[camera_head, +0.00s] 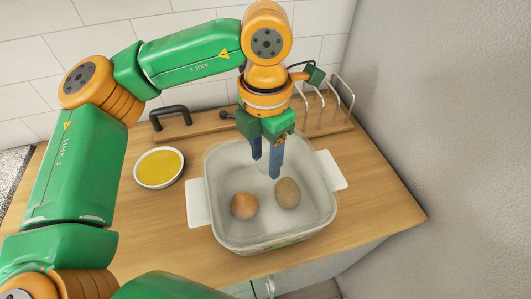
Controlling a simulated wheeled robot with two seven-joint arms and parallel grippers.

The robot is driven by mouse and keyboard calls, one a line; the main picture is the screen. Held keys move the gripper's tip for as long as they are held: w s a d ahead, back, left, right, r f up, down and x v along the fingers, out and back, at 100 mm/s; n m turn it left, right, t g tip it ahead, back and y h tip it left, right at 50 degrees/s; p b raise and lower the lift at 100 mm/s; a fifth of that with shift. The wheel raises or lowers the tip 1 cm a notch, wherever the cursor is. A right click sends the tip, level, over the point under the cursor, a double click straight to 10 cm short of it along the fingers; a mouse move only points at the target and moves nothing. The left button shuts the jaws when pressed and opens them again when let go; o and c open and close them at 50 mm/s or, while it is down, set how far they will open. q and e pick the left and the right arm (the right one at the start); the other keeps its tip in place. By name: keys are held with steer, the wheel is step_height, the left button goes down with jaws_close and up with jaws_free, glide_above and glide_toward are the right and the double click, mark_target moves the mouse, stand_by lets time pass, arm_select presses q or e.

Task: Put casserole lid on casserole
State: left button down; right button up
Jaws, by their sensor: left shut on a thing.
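The casserole (225,232) is a clear, rounded-square dish with pale tabs at its left and right sides. It stands on the wooden counter, with a brown egg-like item (244,206) and a darker one (288,193) showing inside. My left gripper (267,168) points down over the back middle of the casserole. Its blue fingers are slightly apart and shut on what appears to be the clear casserole lid. The lid's outline blends with the dish, so I cannot tell whether it is seated or just above the rim. My right gripper is not in view.
A white bowl of yellow contents (159,167) stands left of the casserole. Behind are a wooden tray with a black handle (170,120) and a wire rack (330,105). A grey wall (455,110) bounds the right. The counter (385,205) is bare to the casserole's right.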

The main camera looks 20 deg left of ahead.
arm_select(q)
steer(key=shift+w+d, duration=0.1)
steer(key=shift+f+b, duration=0.5)
steer(key=shift+b, duration=0.45)
stand_by(1.1)
steer(key=shift+c, duration=1.1)
jaws_free()
steer(key=r, duration=0.7)
steer(key=shift+s+r, duration=0.15)
steer(key=shift+s, duration=0.05)
